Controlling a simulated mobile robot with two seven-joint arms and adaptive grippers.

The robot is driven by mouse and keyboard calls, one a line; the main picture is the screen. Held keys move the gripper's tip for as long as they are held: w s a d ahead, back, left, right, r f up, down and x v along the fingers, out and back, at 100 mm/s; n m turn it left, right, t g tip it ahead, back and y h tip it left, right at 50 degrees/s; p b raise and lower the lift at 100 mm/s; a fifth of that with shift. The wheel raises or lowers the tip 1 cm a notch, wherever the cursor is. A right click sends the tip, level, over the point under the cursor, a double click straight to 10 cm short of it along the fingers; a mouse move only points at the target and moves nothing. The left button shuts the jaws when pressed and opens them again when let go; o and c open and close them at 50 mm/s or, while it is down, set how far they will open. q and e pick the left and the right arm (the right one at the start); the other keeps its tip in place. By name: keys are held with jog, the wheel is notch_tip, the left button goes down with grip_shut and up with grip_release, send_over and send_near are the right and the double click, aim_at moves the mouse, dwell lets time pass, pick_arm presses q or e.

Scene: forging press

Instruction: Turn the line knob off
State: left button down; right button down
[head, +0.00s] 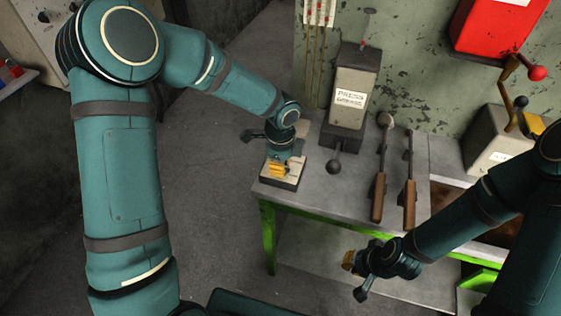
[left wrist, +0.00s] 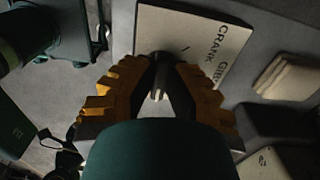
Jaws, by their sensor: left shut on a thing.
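The line knob (left wrist: 160,75) is a dark knob with a pale tip or mark, standing on a pale panel (left wrist: 195,28) with partly visible lettering that starts "CRANK". My left gripper (left wrist: 158,72) is shut on the knob, with its yellow ribbed fingers on either side of it. In the head view my left gripper (head: 279,169) reaches down onto the small pale panel at the table's left corner and hides the knob. The mark's exact setting is not readable. My right gripper (head: 349,261) hangs in front of the table, away from the panel; its finger opening is unclear.
A "PRESS GREASE" box (head: 352,98) with a ball-ended lever stands right of the panel. Two wooden-handled tools (head: 379,190) lie on the grey table (head: 328,190). A red box (head: 495,25) and a crank with a red knob (head: 537,73) are at the right.

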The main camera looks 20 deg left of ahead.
pick_arm(q)
jog(key=shift+s+f+m, duration=0.1)
jog(key=shift+m, duration=0.2)
jog(key=c, duration=1)
grip_release()
notch_tip(320, 180, up, 12)
jog(key=shift+r, duration=0.1)
